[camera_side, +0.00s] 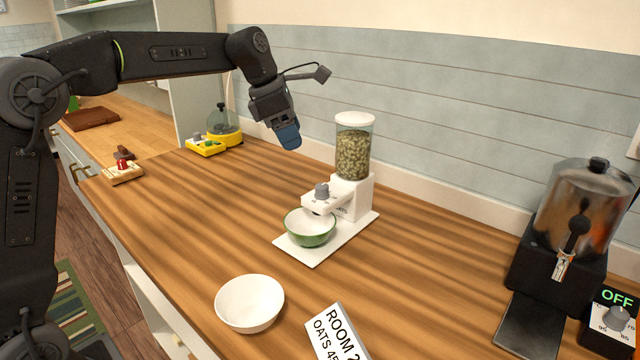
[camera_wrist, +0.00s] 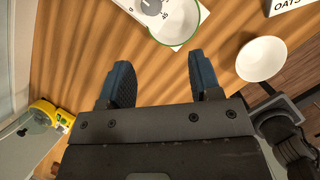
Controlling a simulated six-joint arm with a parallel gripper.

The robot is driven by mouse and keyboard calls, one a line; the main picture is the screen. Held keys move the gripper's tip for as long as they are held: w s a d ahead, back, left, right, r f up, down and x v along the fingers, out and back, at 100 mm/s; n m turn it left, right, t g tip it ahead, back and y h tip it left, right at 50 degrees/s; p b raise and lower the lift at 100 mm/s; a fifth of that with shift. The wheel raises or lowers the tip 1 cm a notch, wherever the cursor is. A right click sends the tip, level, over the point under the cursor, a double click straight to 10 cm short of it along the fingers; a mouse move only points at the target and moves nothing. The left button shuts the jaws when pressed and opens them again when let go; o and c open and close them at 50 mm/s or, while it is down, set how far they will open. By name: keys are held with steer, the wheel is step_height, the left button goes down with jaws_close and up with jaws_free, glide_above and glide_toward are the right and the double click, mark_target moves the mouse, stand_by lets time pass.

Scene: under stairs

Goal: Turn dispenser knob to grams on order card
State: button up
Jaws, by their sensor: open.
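The white dispenser (camera_side: 350,195) stands on the wooden counter with a clear canister (camera_side: 353,155) of pale green-brown grains. Its grey knob (camera_side: 322,191) sits on top of the front arm, and shows at the top edge of the wrist view (camera_wrist: 152,6). A green-rimmed bowl (camera_side: 310,228) stands under the spout on the white base.
A white bowl (camera_side: 249,303) stands at the front of the counter. A metal urn (camera_side: 585,215) and a dial box reading "OFF" (camera_side: 612,318) are at right. A yellow device (camera_side: 222,128) is at back left, with a small red-topped block (camera_side: 122,170) nearer the left edge. The counter's middle is clear.

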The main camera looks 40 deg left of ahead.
mark_target(321, 185)
steer(key=w+f, duration=0.2)
steer(key=f, duration=0.2)
steer(key=w+d+f+n, duration=0.1)
steer(key=w+f, duration=0.1)
steer(key=f, duration=0.3)
steer(key=w+d+f+n, duration=0.1)
steer(key=w+f, duration=0.1)
steer(key=f, duration=0.2)
steer(key=shift+w+d+f, duration=0.1)
steer(key=shift+w+f, duration=0.1)
steer(key=c, duration=0.9)
steer(key=shift+c, duration=0.2)
